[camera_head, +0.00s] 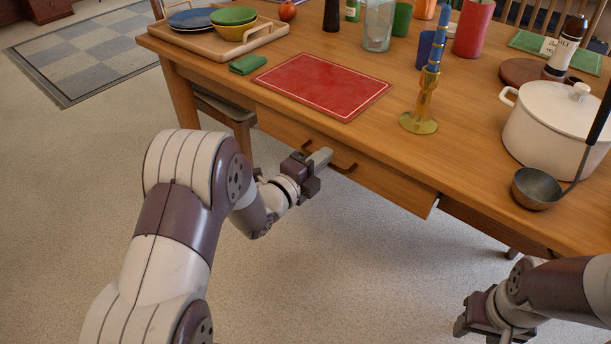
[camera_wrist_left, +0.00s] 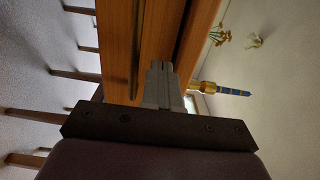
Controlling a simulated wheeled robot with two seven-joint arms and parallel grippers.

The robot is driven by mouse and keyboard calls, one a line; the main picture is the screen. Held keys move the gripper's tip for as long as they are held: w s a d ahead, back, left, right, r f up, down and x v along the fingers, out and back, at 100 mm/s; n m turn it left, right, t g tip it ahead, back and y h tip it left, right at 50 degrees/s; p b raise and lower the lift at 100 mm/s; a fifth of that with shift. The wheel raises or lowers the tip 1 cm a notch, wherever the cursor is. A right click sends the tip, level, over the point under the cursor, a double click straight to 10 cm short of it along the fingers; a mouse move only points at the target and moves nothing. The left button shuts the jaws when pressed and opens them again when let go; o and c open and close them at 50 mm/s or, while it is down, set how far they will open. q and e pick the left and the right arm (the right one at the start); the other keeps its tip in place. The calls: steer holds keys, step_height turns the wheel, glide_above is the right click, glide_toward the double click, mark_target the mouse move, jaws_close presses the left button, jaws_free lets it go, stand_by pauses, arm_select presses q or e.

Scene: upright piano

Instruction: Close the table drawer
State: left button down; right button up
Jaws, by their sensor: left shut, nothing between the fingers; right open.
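The wooden table (camera_head: 440,150) has a drawer (camera_head: 385,189) in its long front side. The drawer's right end stands out a little from the table frame, so it is slightly open. Its dark handle (camera_head: 345,168) is partly hidden by my left gripper (camera_head: 322,160). That gripper is shut and empty, with its fingertips at the drawer front beside the handle. In the left wrist view, the closed fingers (camera_wrist_left: 162,72) reach the drawer wood near the handle bar (camera_wrist_left: 138,45); contact is unclear. My right gripper (camera_head: 466,322) is open, low at the bottom right, away from the drawer.
On the tabletop are a red placemat (camera_head: 322,86), a brass candlestick (camera_head: 420,115), a white pot (camera_head: 555,130) and a ladle (camera_head: 537,188) near the front edge. A tray (camera_head: 225,45) with dishes is at the back left. The floor in front of the drawer is clear.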

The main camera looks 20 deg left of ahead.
mark_target(337, 143)
arm_select(q)
steer(key=shift+x, duration=1.35)
steer(key=shift+w+d+b, duration=0.1)
steer(key=shift+w+b, duration=0.15)
steer(key=shift+b, duration=0.2)
steer(key=b+x, duration=0.1)
steer(key=x, duration=0.3)
steer(key=shift+f+b, duration=0.2)
steer(key=shift+b, duration=0.2)
steer(key=shift+w+r, duration=0.1)
steer(key=shift+r, duration=0.35)
